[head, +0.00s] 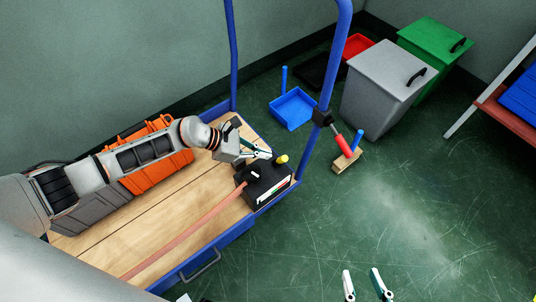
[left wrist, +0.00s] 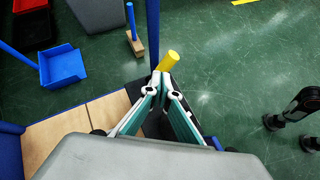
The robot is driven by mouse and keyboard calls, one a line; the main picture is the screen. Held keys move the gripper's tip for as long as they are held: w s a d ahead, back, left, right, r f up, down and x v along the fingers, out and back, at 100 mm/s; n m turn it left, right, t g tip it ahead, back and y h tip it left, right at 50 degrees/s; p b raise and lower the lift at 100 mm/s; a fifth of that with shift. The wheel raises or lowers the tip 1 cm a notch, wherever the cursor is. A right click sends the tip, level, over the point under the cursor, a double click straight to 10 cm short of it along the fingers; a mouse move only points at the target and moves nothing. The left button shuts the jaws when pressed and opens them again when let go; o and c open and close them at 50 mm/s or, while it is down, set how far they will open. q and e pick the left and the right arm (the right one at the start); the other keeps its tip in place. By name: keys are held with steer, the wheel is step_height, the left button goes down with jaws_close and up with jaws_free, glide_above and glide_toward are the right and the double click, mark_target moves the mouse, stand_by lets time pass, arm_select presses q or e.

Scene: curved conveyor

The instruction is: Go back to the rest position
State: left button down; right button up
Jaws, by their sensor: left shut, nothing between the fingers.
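My left gripper (head: 266,153) is shut and empty over the far right end of the cart, close to the black box (head: 254,190) with the yellow knob (head: 282,159). In the left wrist view my left gripper (left wrist: 160,75) has its tips together, with the yellow knob (left wrist: 168,61) just beyond them. The box is largely hidden behind the fingers there. My right gripper (head: 363,284) shows only its two fingertips at the bottom edge of the head view. They are apart with nothing between them, over the green floor.
The cart's wooden deck (head: 150,245) has a blue frame with tall blue posts (head: 325,80) near my left gripper. A blue tray (head: 292,108), a wooden block (head: 345,162), a grey bin (head: 385,85) and a green bin (head: 432,45) stand beyond.

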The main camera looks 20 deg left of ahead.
arm_select(q)
steer(key=v, duration=0.5)
steer(key=shift+s+a, duration=0.35)
arm_select(e)
steer(key=shift+s+f, duration=0.2)
steer(key=shift+f, duration=0.1)
